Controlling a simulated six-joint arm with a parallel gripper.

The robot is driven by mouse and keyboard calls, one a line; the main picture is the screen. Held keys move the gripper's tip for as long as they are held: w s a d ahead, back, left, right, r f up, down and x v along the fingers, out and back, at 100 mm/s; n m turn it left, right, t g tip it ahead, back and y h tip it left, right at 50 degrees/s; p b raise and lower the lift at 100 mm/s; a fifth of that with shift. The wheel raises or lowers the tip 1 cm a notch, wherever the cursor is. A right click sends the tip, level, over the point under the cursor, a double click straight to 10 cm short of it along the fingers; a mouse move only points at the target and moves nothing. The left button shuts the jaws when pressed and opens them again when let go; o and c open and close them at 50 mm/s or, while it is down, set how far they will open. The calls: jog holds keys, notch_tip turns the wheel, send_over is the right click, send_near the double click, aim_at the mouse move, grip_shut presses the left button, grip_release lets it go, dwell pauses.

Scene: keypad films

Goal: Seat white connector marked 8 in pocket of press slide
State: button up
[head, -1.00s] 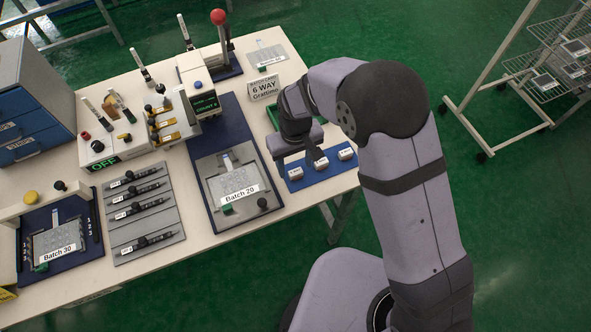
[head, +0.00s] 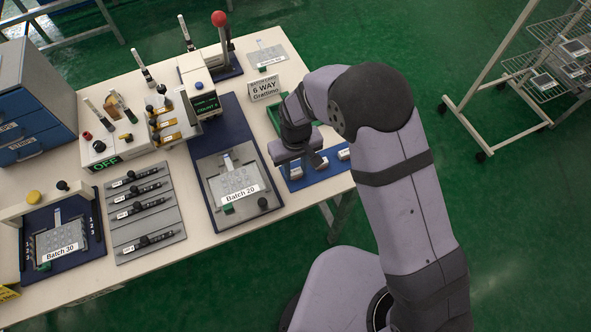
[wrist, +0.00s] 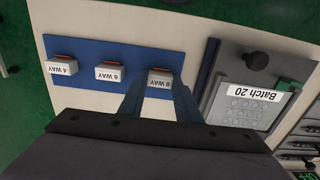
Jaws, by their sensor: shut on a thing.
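My gripper (wrist: 160,92) is shut on the rightmost white connector (wrist: 160,77) in the wrist view, with one finger on each side of it. Its upside-down label ends in WAY; the digit looks like 8 or 6. It is over the blue mat (wrist: 118,56); I cannot tell whether it touches it. In the head view the same connector (head: 296,173) shows at the left end of the mat, below my gripper (head: 312,163). A dark blue base (head: 228,128) carries a grey plate marked Batch 20 (head: 206,168). The press slide's pocket is not clearly visible.
Two more white connectors, marked 6 WAY (wrist: 109,71) and 4 WAY (wrist: 61,68), stand on the mat. A 6 WAY card (head: 264,88) and a green tray (head: 274,118) stand behind. A red-knobbed lever (head: 219,18) rises at the back.

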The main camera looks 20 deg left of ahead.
aim_at(296, 172)
jog(key=shift+r, duration=0.1)
notch_tip(296, 172, up, 10)
jog(key=b, duration=0.3)
jog(key=s+a+f+n+p, duration=0.1)
jog(key=s+a+f+p, duration=0.3)
jog(key=a+p, duration=0.1)
jog(key=s+a+f+n+p, duration=0.1)
jog(key=s+a+f+p, duration=0.1)
jog(key=a, duration=0.1)
jog(key=shift+s+n, duration=0.3)
jog(key=shift+s, duration=0.05)
jog(key=a, duration=0.2)
jog(key=a+p, duration=0.1)
jog(key=a, duration=0.2)
jog(key=w+a, duration=0.1)
jog(key=a, duration=0.1)
jog(key=shift+w+a+p, duration=0.1)
jog(key=shift+a+p, duration=0.2)
jog(key=w+a+r+m, duration=0.2)
jog(key=a+r, duration=0.3)
jog(key=r, duration=0.1)
jog(key=shift+w+r, duration=0.35)
jog(key=shift+s+d+m, duration=0.1)
jog(key=shift+d+m, duration=0.05)
jog(key=shift+m, duration=0.15)
